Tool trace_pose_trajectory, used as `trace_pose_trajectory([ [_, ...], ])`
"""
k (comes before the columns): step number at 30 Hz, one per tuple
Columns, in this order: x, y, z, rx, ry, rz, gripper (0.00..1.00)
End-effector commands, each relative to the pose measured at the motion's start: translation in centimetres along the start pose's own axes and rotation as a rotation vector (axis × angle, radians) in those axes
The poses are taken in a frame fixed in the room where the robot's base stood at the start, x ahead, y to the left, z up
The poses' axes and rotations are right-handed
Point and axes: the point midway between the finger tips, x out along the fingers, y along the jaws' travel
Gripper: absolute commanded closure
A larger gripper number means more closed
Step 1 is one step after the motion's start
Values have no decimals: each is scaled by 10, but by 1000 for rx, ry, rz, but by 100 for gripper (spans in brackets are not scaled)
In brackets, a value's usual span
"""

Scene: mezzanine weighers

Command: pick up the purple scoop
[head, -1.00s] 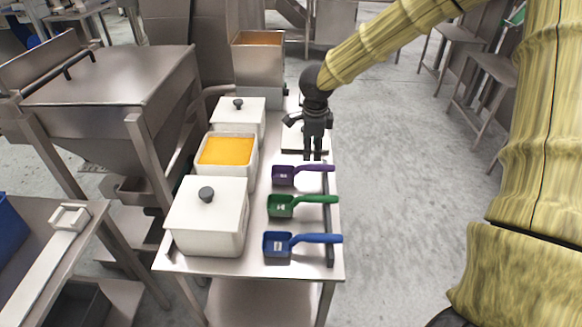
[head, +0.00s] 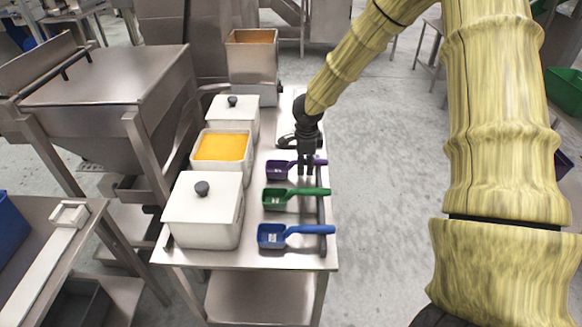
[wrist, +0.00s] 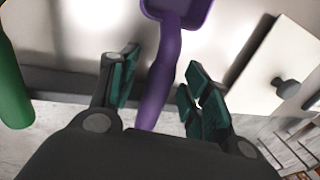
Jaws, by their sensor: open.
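The purple scoop (head: 278,170) lies on the steel table, its bowl to the left and its handle to the right. My gripper (head: 306,172) is at its handle, pointing down. In the wrist view the purple scoop's handle (wrist: 160,80) runs between the two open, green-padded fingers (wrist: 160,88), with a gap on each side. The bowl is at the top of that view, partly cut off. My fingers hide a part of the handle in the head view.
A green scoop (head: 277,199) and a blue scoop (head: 272,236) lie in front of the purple one. White lidded bins (head: 202,215) and an open bin of orange-yellow contents (head: 222,147) stand to the left. A rail (head: 321,235) runs along the table's right edge.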

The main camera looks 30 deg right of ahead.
Motion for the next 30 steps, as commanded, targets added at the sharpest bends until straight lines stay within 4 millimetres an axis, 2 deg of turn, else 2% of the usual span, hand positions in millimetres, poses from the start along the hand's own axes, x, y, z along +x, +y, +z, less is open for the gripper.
trace_pose_trajectory([
  [10,4,0,0,-1,0,-1,52],
  [18,4,0,0,-1,0,-1,100],
  [30,-2,-2,1,1,-2,-2,100],
])
